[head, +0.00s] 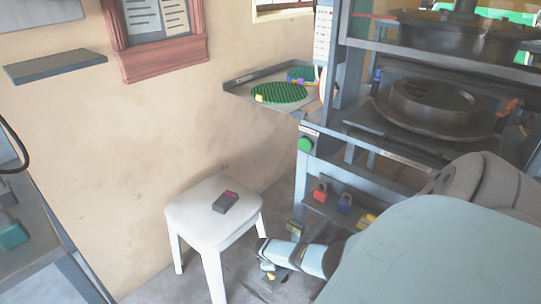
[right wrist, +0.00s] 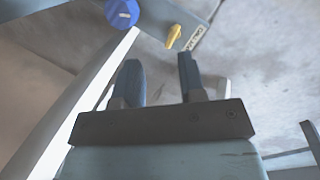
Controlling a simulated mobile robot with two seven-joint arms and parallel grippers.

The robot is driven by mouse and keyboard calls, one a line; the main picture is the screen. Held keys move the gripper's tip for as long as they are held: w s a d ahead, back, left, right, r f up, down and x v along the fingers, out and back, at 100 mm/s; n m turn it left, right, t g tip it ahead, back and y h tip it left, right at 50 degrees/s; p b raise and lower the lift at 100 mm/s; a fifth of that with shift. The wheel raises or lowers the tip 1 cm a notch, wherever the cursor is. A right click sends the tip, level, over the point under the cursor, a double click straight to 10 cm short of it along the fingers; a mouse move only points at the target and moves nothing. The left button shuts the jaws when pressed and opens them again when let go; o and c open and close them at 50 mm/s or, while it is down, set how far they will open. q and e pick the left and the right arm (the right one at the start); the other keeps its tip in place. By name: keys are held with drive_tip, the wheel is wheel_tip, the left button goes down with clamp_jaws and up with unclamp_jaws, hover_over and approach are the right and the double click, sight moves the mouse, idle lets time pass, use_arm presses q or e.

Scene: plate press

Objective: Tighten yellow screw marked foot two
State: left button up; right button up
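A yellow screw (right wrist: 173,36) with a wing-like head shows in the right wrist view, beside a pale label (right wrist: 195,38) whose text I cannot read. A small yellow spot low by the press foot in the head view may be the same screw. My right gripper (right wrist: 160,62) is open and empty. Its two dark fingers are apart, and the screw lies beyond their tips, nearer the right finger, not between them. In the head view my right arm reaches down to the floor beside the press, and its fingertips are hard to make out. My left gripper is not in view.
A blue knob (right wrist: 122,13) is left of the screw. A white stool (head: 190,222) with a dark red-topped device (head: 226,202) stands left of my right arm. The press frame (head: 303,185) rises behind it, with padlocks (head: 320,193) on a shelf. Grey floor is around.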

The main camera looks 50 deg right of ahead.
wheel_tip(320, 180, up, 3)
drive_tip(key=w+d+m+y, duration=0.1)
drive_tip(key=w+m+y, duration=0.15)
drive_tip(key=m, duration=0.35)
drive_tip(key=y+b, duration=0.1)
drive_tip(key=b, duration=0.4)
hover_over(271, 275)
wheel_tip(271, 275, down, 7)
drive_tip(key=shift+d+r, duration=0.1)
drive_tip(key=shift+r, duration=0.1)
wheel_tip(271, 275, down, 5)
drive_tip(key=b, duration=0.4)
drive_tip(key=shift+f+b, duration=0.2)
drive_tip(key=shift+b, duration=0.2)
drive_tip(key=shift+f+b, duration=0.5)
drive_tip(key=shift+f, duration=0.1)
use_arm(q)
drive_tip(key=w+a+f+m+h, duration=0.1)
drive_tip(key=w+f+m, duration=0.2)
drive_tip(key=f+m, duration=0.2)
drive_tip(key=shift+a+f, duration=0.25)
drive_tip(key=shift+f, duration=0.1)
use_arm(e)
drive_tip(key=shift+f, duration=0.1)
drive_tip(key=shift+c, duration=0.4)
clamp_jaws()
